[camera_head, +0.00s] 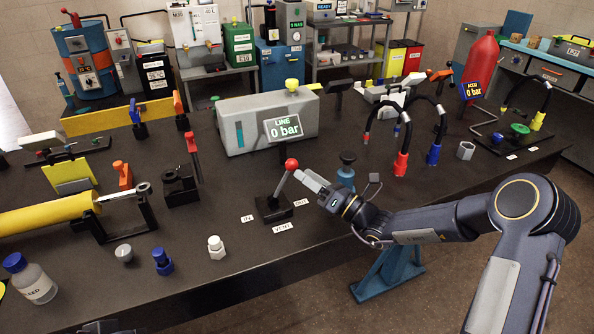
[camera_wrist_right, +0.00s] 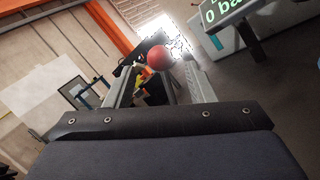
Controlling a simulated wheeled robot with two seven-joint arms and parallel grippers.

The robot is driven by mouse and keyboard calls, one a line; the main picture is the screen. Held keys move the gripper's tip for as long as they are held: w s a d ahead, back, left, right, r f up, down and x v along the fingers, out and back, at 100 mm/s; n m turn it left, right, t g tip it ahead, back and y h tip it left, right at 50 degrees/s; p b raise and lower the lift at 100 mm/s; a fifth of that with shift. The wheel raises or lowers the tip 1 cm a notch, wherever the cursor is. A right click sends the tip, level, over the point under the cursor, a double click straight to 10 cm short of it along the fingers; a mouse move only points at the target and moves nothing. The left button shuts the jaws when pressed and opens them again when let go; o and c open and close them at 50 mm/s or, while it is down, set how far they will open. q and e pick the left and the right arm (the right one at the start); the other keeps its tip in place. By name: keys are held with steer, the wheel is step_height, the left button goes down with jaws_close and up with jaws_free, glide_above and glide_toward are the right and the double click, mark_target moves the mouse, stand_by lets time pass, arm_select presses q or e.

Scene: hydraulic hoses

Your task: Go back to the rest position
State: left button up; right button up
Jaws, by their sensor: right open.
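My right gripper (camera_head: 300,177) reaches in from the right over the bench, its fingertips close to the red ball knob (camera_head: 291,164) of a lever. In the right wrist view the fingers (camera_wrist_right: 163,72) are apart, and the red knob (camera_wrist_right: 159,58) shows between their tips. I cannot tell whether a finger touches it. The lever's black base (camera_head: 273,207) stands on the bench among small white labels, one reading VENT. My left gripper is not in view.
The grey box (camera_head: 250,125) and a LINE display reading 0 bar (camera_head: 286,129) stand behind the lever. Hoses with red (camera_head: 401,163) and blue (camera_head: 434,154) ends are right of it. A white fitting (camera_head: 216,246) and a bottle (camera_head: 33,283) stand along the front of the dark bench (camera_head: 330,222).

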steer(key=shift+v, duration=1.05)
steer(key=s+a+r+n+g+h+p, duration=0.1)
steer(key=s+r+n+g, duration=0.3)
steer(key=s+n, duration=0.6)
steer(key=s+a+r+n+g+h, duration=0.1)
steer(key=s+r+n+g, duration=0.1)
steer(key=s+n+g, duration=0.65)
steer(key=s+d+f+n+t+h, duration=0.2)
steer(key=s+d+n+h, duration=0.3)
steer(key=s, duration=0.3)
steer(key=s+d+f+n+t+h+p, duration=0.1)
steer(key=s+d+f+n+t+h, duration=0.1)
steer(key=s+d+n+h, duration=0.3)
steer(key=s+d+n, duration=0.2)
steer(key=s+n, duration=0.1)
steer(key=shift+f, duration=0.4)
